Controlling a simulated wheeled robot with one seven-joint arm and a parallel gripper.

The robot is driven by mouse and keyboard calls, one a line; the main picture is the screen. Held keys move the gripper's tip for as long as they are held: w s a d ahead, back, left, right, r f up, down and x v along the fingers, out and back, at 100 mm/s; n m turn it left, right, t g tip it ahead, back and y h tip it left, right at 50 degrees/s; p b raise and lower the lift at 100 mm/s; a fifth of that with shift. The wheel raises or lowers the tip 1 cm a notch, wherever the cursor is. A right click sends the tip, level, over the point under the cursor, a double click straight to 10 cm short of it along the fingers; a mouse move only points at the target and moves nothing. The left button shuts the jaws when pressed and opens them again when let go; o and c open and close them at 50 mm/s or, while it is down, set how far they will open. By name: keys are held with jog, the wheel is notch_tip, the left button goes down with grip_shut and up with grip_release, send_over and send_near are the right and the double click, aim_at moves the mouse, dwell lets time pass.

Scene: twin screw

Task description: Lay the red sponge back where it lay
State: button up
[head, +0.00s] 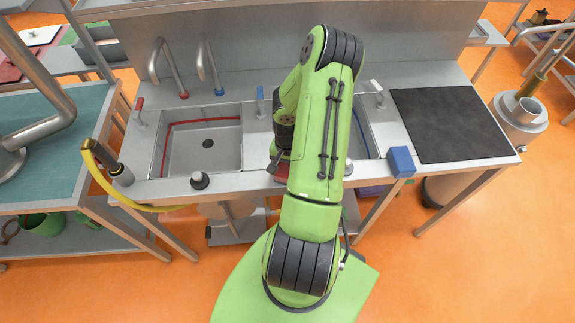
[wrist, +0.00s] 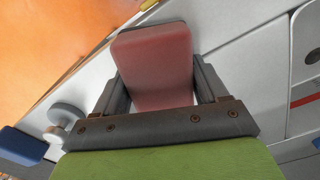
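The red sponge (wrist: 155,60) sits between the two fingers of my gripper (wrist: 158,78) in the wrist view and fills the gap, with both fingers against its sides. In the head view only a small part of the red sponge (head: 282,173) shows, at the front strip of the counter between the two basins. My green arm hides most of the gripper (head: 283,158) and the sponge there. Whether the sponge's underside touches the counter cannot be told.
A blue sponge (head: 402,161) lies on the right front edge, near a dark mat (head: 450,122). A yellow hose (head: 130,202) hangs at the left front. My arm covers much of the right basin.

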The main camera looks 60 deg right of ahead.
jog(key=o, duration=0.4)
